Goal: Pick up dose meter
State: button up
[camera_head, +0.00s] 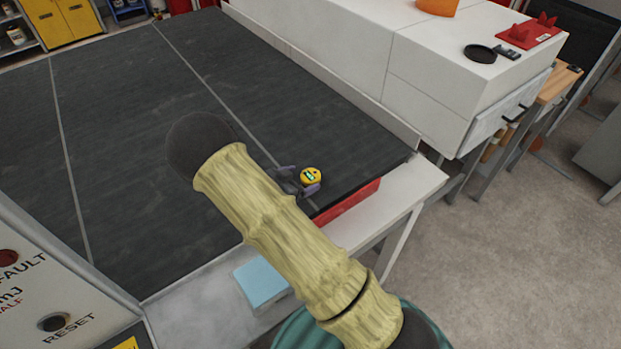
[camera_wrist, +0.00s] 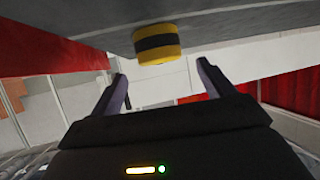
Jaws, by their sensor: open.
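In the wrist view the yellow dose meter (camera_wrist: 157,45) with a black band shows at the top, ahead of the fingertips. My gripper (camera_head: 299,181) is open, with one finger on each side of the dose meter's near side in the head view. In the wrist view the gap between my fingers (camera_wrist: 160,72) is empty. I cannot tell whether a finger touches the meter. My arm hides part of the gripper.
The dark belt (camera_head: 110,120) is largely clear. A white machine housing (camera_head: 440,70) rises at the right. A control panel stands at lower left.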

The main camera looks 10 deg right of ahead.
aim_at(309, 176)
jog(key=p+x, duration=0.1)
jog(key=x, duration=0.3)
jog(key=shift+a+f, duration=0.1)
jog(key=shift+f, duration=0.1)
jog(key=c, duration=1.3)
jog(key=shift+r, duration=0.1)
notch_tip(309, 176, up, 10)
jog(key=b, duration=0.1)
jog(key=shift+b, duration=0.35)
